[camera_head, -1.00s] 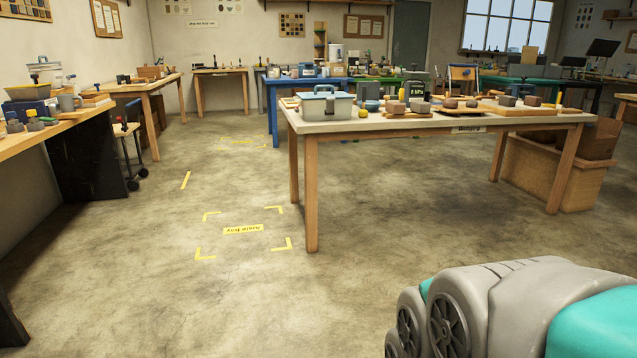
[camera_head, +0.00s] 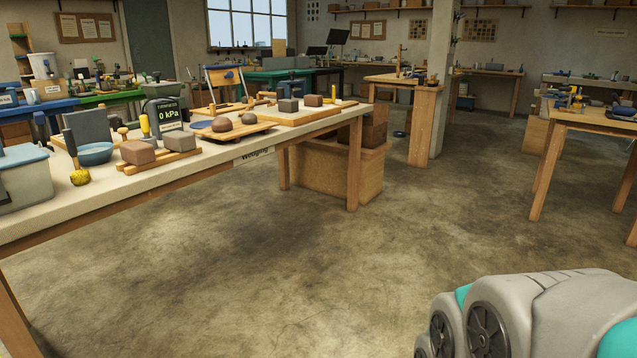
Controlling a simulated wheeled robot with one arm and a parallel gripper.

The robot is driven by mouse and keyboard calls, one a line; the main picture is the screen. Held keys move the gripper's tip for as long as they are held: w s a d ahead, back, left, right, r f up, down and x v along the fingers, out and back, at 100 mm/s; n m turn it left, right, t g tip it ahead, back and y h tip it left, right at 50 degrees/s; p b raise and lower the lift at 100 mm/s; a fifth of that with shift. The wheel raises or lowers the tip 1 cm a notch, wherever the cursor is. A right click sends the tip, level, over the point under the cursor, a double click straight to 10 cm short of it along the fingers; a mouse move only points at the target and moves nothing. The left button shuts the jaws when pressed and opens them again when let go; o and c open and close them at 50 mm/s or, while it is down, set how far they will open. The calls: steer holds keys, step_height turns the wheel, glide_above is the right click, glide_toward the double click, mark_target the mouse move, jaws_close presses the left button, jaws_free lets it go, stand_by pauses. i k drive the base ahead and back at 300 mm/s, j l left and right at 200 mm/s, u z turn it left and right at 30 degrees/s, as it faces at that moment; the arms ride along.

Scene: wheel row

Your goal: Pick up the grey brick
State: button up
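One grey brick (camera_head: 179,141) sits on a narrow wooden board, just right of a reddish-brown brick (camera_head: 137,152). My gripper is not in view. Only a grey and teal part of my own body shows at the lower right, well away from the table.
Two rounded brown lumps (camera_head: 221,125) on a board, a gauge reading 0 kPa (camera_head: 166,113), a blue bowl (camera_head: 95,153) and a lidded box (camera_head: 22,180) share the table. A wooden crate (camera_head: 325,176) stands under its far end. The floor in front is clear.

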mark_target(285, 106)
steer(key=i+l+u, duration=0.1)
steer(key=i, duration=0.45)
steer(key=i+l+u, duration=0.1)
steer(key=i+l, duration=0.15)
steer(key=i, duration=0.25)
steer(key=i+l+u, duration=0.1)
steer(key=i, duration=0.45)
steer(key=l, duration=0.1)
